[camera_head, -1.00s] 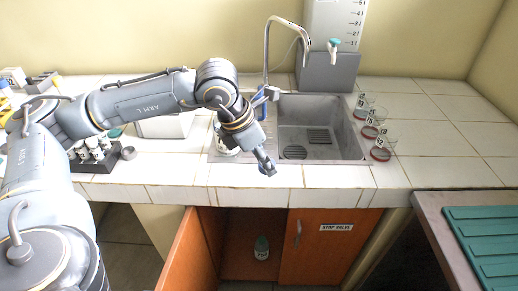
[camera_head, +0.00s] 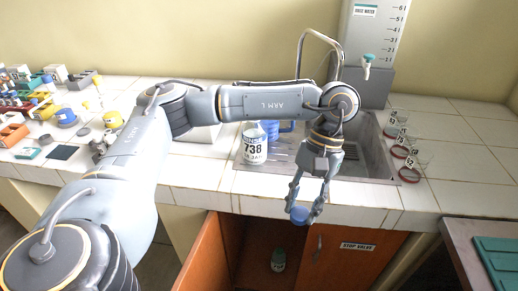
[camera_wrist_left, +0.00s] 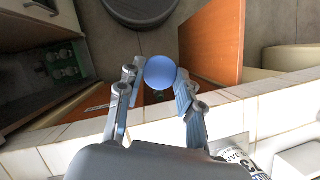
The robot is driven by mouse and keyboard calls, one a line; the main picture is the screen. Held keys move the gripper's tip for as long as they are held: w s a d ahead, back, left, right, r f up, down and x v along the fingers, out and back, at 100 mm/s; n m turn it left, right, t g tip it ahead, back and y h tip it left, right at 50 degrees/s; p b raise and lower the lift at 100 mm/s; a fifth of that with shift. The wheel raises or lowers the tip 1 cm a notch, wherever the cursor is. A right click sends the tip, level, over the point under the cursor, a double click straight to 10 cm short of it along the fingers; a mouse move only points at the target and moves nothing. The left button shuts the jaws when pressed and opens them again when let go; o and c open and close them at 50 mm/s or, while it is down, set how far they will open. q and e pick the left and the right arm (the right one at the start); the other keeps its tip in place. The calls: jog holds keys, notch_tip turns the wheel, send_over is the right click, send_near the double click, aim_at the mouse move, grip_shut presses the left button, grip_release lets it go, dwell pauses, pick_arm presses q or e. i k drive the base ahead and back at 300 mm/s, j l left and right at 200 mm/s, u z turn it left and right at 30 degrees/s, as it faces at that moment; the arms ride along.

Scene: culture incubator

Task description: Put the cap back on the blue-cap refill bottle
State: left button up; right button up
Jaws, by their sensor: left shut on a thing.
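My left gripper (camera_head: 303,208) is shut on a round blue cap (camera_head: 300,214), held at the counter's front edge below the sink. In the left wrist view the cap (camera_wrist_left: 160,72) sits between the two fingertips (camera_wrist_left: 158,88). A white bottle labelled 738 (camera_head: 254,145) stands upright on the counter, left of the sink, with no cap visible on it. It lies left of and behind the gripper, apart from it. Part of its label (camera_wrist_left: 238,152) shows at the lower right of the left wrist view. My right gripper is not in view.
A blue object (camera_head: 285,127) stands behind the bottle, partly hidden by my arm. Several red-based glasses (camera_head: 410,174) line the sink's right side. An orange cabinet door (camera_head: 203,258) stands open below; a small bottle (camera_head: 278,260) is inside. Bottles and racks crowd the left counter.

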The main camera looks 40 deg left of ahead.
aim_at(254, 134)
jog(key=k+j, duration=0.2)
jog(key=k, duration=0.2)
jog(key=k+j+z, duration=0.15)
jog(key=k+j, duration=0.2)
jog(key=j, duration=0.15)
jog(key=k+j+z, duration=0.1)
jog(key=k+j, duration=0.25)
jog(key=i+j, duration=0.1)
jog(key=j, duration=0.3)
jog(key=i+j+z, duration=0.1)
jog(key=j, duration=0.3)
jog(key=i+j+z, duration=0.1)
jog(key=j, duration=0.35)
